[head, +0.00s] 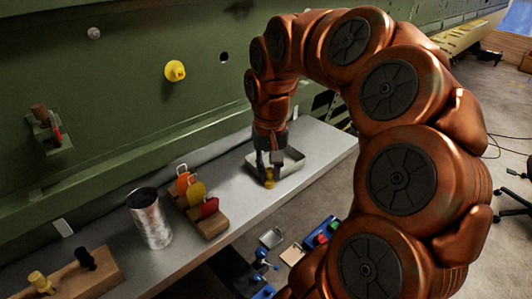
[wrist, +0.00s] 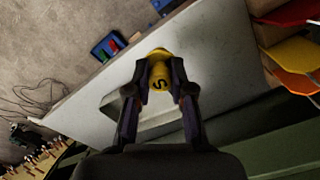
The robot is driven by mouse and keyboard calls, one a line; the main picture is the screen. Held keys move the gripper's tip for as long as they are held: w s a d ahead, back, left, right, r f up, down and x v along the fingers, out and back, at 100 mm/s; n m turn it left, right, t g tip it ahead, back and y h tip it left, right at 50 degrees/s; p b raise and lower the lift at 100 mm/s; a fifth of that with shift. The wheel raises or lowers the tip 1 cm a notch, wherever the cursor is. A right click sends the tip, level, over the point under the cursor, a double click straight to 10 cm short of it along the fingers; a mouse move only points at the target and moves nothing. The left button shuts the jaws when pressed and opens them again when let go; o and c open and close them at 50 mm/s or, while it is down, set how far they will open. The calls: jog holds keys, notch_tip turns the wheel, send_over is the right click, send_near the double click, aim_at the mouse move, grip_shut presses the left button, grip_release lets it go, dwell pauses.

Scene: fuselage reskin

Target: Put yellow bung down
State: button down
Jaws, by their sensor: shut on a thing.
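My gripper (head: 270,172) is shut on a yellow bung (head: 269,184), low over the grey bench. In the wrist view the yellow bung (wrist: 158,72) sits between the two dark fingertips of my gripper (wrist: 159,85), with a dark mark like an S on its face. The bung is at the front edge of a shallow pale tray (head: 293,163). The tray also shows behind the fingers in the wrist view (wrist: 113,106). I cannot tell whether the bung touches the bench or the tray.
Another yellow bung (head: 175,71) sits in the green fuselage wall (head: 130,110). On the bench (head: 232,172) stand a wooden rack (head: 208,222) with coloured tags, a metal can (head: 150,218) and a wooden block (head: 75,280) holding a yellow and a black piece. Bare bench lies between rack and tray.

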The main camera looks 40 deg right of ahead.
jog(key=w+d+p, duration=0.1)
jog(key=w+d, duration=0.1)
jog(key=w+d+p, duration=0.1)
jog(key=w+d, duration=0.2)
jog(key=w+d+p, duration=0.1)
jog(key=w+d, duration=0.1)
jog(key=w, duration=0.1)
jog(key=shift+w+d+f, duration=0.15)
jog(key=shift+d+f, duration=0.15)
jog(key=shift+f, duration=0.1)
jog(key=shift+w+d+f+p, duration=0.2)
jog(key=shift+w+d+p, duration=0.15)
jog(key=shift+w+d, duration=0.1)
jog(key=shift+f+p, duration=0.7)
jog(key=shift+f, duration=1.05)
jog(key=c, duration=1)
grip_release()
jog(key=shift+r+b, duration=1.65)
jog(key=shift+r, duration=4.35)
